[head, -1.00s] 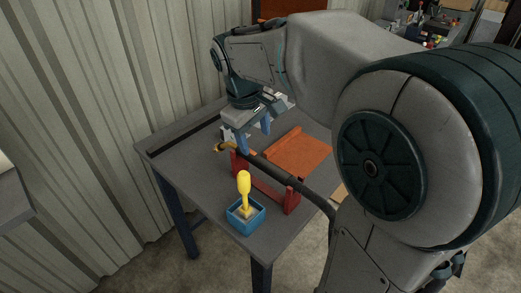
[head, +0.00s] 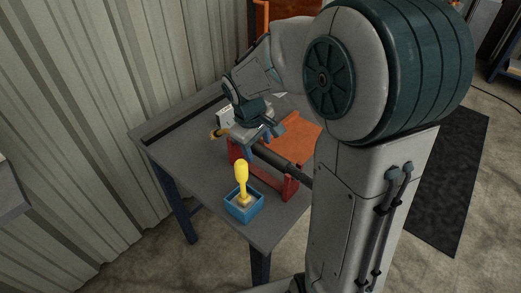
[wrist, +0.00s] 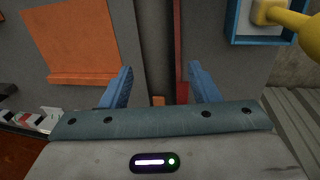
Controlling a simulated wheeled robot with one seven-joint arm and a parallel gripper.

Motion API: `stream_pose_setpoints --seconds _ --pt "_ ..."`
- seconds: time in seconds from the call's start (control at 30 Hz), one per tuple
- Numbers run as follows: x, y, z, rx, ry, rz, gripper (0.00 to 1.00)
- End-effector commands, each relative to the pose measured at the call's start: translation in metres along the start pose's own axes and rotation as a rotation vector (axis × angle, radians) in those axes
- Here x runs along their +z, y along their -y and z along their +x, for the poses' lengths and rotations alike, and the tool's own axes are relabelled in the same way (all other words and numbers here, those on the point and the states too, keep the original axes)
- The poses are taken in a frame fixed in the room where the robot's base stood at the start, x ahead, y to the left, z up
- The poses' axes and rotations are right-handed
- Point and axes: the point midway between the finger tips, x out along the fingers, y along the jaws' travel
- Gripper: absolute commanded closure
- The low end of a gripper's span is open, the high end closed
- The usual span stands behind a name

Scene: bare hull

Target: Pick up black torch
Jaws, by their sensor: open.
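The black torch (head: 278,160) is a dark tube lying across a red stand (head: 290,186) on a grey table. A brass-coloured tip (head: 217,134) shows at its far left end; my arm hides its right end. My gripper (head: 258,146) is tilted over the torch's left part, with its blue fingers apart. In the wrist view the open gripper (wrist: 160,70) has a red strip of the stand and a dark band between its fingers. I cannot tell whether the fingers touch the torch.
A blue box (head: 243,208) holding a yellow-handled tool (head: 241,174) stands near the table's front edge. An orange plate (head: 298,138) lies behind the stand. A corrugated wall (head: 80,120) runs along the left. The table's left part (head: 185,158) is mostly clear.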

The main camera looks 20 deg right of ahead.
Motion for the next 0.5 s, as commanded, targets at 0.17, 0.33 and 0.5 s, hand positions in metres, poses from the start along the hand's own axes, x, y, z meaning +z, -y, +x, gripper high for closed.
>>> stream_pose_setpoints --seconds 0.17,0.33,0.5 --pt "0.000 0.001 0.019 -0.001 0.001 -0.002 0.44" --pt "-0.001 0.001 0.021 0.000 -0.001 -0.002 0.44" --pt "-0.001 0.001 0.021 0.000 -0.001 -0.002 0.69"
